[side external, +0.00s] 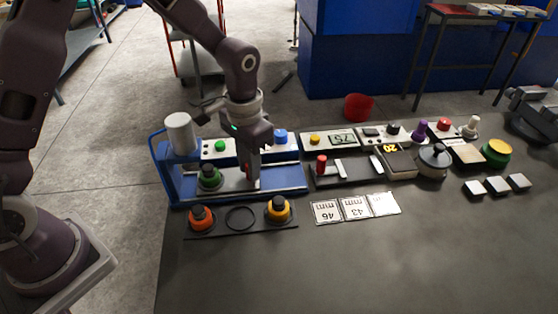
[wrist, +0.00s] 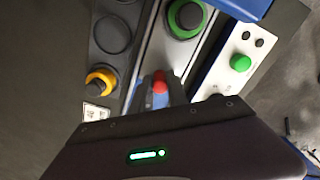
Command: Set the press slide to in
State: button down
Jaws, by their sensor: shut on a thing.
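The blue press (side external: 290,180) stands at the left of the bench. Its pale slide (side external: 232,180) lies in the blue bed, and a green-ringed die with a dark knob (side external: 210,176) sits on the slide's left part. The slide also shows in the wrist view (wrist: 160,50), with the green-ringed die (wrist: 186,16) at its far end. My gripper (side external: 252,184) points down over the right part of the slide. Its fingers are shut on a small red handle (wrist: 160,88), mostly hidden between them. A white cylinder (side external: 181,132) stands above the bed's left end.
A dark tray (side external: 240,233) in front holds orange and yellow dies (side external: 278,209). A control panel with green button (side external: 220,146) and blue knob lies behind the bed. A black unit with a red lever (side external: 321,165) stands close on the right.

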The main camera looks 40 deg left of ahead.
aim_at(233, 179)
jog(key=shift+s+a, duration=1.3)
jog(key=shift+a, duration=0.05)
jog(key=c, duration=1.3)
grip_release()
jog(key=shift+s+a, duration=0.1)
jog(key=shift+c, duration=0.2)
jog(key=shift+o, duration=0.2)
jog(key=shift+r, duration=0.15)
notch_tip(233, 179, up, 7)
